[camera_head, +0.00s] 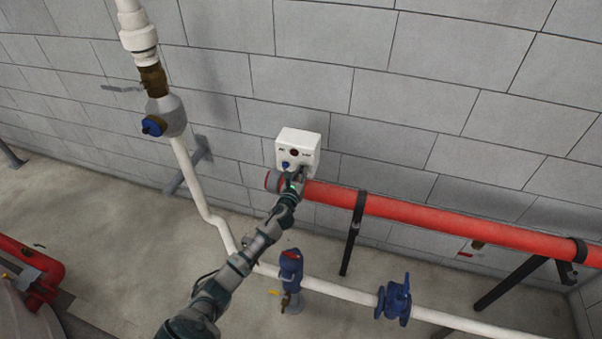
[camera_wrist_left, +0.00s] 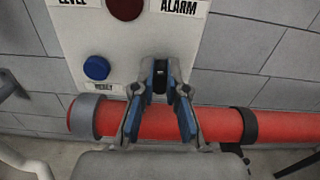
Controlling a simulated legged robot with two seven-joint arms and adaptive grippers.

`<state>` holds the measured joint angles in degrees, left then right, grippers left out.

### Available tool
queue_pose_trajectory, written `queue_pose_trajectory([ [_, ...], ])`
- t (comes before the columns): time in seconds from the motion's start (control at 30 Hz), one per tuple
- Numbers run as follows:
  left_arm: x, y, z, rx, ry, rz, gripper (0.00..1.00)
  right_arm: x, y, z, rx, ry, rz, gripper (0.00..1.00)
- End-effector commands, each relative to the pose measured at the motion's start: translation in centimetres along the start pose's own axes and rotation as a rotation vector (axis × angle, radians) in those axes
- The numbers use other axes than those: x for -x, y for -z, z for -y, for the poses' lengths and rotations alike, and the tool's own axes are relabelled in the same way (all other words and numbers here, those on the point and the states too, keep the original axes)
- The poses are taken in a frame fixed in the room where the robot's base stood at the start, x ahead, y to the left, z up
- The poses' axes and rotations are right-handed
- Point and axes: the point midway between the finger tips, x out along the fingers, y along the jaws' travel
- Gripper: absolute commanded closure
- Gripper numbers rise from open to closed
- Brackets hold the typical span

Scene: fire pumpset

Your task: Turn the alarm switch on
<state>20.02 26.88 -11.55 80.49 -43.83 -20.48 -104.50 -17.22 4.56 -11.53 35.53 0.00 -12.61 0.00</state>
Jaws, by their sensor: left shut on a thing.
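A white control box (camera_head: 299,145) is fixed to the grey block wall. It carries a dark red round lamp (camera_head: 294,152) and a blue button (camera_head: 285,165). In the left wrist view the box (camera_wrist_left: 75,45) shows an "ALARM" label (camera_wrist_left: 178,7) at upper right and the blue button (camera_wrist_left: 97,68) at left. My left gripper (camera_wrist_left: 160,80) is at the lower right of the box, below the label, shut on the alarm switch. Only a small dark part of the switch shows between the fingertips; its position cannot be told. In the head view the gripper (camera_head: 298,178) covers that corner.
A thick red pipe (camera_head: 430,217) runs along the wall just below the box, behind my gripper. A white pipe (camera_head: 340,291) with blue valves (camera_head: 395,299) runs lower, near the floor. Another white pipe (camera_head: 187,175) rises at left. The wall right of the box is clear.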

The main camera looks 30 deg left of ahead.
Motion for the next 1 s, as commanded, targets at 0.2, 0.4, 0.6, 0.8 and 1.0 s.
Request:
queue_pose_trajectory([
  [0.2,0.06,0.25,0.07,0.146,0.001,-0.003,1.0,-0.15,0.0,0.04,0.0,0.0,0.0,0.6],
  [0.4,0.06,0.36,0.04,0.332,0.002,-0.005,1.0,-0.31,-0.01,0.1,-0.001,0.001,0.0,0.6],
  [0.6,0.05,0.43,-0.04,0.522,0.001,-0.005,1.0,-0.49,-0.02,0.09,-0.002,0.001,0.0,0.6],
  [0.8,0.06,0.51,-0.01,0.7,0.001,-0.007,1.0,-0.66,-0.03,0.06,-0.002,0.0,0.0,0.6],
  [1.0,0.07,0.56,-0.04,0.842,0.001,-0.007,1.0,-0.77,-0.04,0.05,-0.002,0.0,0.0,0.6],
])
